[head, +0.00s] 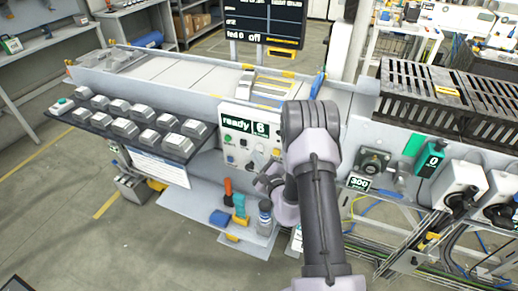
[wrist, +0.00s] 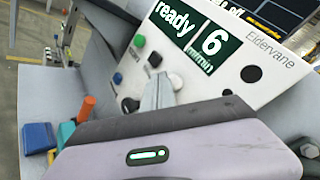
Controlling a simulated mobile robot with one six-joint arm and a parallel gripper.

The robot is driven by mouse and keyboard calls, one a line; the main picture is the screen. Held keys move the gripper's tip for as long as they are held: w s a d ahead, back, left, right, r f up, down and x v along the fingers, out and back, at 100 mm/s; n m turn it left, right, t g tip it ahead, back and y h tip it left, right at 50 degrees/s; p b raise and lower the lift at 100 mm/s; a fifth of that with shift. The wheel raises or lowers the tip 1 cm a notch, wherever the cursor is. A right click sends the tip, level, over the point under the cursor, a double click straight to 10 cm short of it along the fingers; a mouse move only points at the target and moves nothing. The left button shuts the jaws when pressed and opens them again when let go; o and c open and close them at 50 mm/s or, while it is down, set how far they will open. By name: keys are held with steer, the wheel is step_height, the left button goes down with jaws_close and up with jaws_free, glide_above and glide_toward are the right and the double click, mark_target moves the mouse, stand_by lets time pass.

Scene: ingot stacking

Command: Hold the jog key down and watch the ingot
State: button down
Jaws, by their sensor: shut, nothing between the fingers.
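The control panel (head: 247,132) has a display reading "ready 6"; in the wrist view the panel (wrist: 225,85) shows green, black and blue buttons and a dark knob. I cannot tell which one is the jog key. My gripper (head: 264,183) is shut and empty in front of the lower panel. In the wrist view its grey fingers (wrist: 158,92) point at the panel; contact cannot be told. Several silver ingots (head: 147,138) lie in rows on a dark shelf at left. A light block-like shape with yellow edges sits on the conveyor behind the panel; I cannot tell whether it is an ingot.
The conveyor bed (head: 190,72) runs behind the panel. A dark slotted grate (head: 412,86) stands at right. A lower shelf (head: 190,203) holds orange, teal and blue items. A black board (head: 266,20) reading "fed 0 off" stands behind. Grey switch boxes line the right front.

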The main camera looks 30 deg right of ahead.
steer(key=shift+d, duration=0.15)
stand_by(0.5)
steer(key=shift+w+d, duration=0.25)
steer(key=shift+w+d, duration=0.3)
steer(key=shift+d, duration=0.05)
stand_by(4.7)
steer(key=shift+s+a+b, duration=0.3)
steer(key=shift+s+a, duration=0.25)
steer(key=shift+a, duration=0.2)
steer(key=shift+s+a+b, duration=0.45)
steer(key=shift+s+a, duration=0.35)
steer(key=shift+a, duration=0.2)
steer(key=shift+s+a+b, duration=0.4)
steer(key=shift+s+a, duration=0.35)
steer(key=shift+a, duration=0.2)
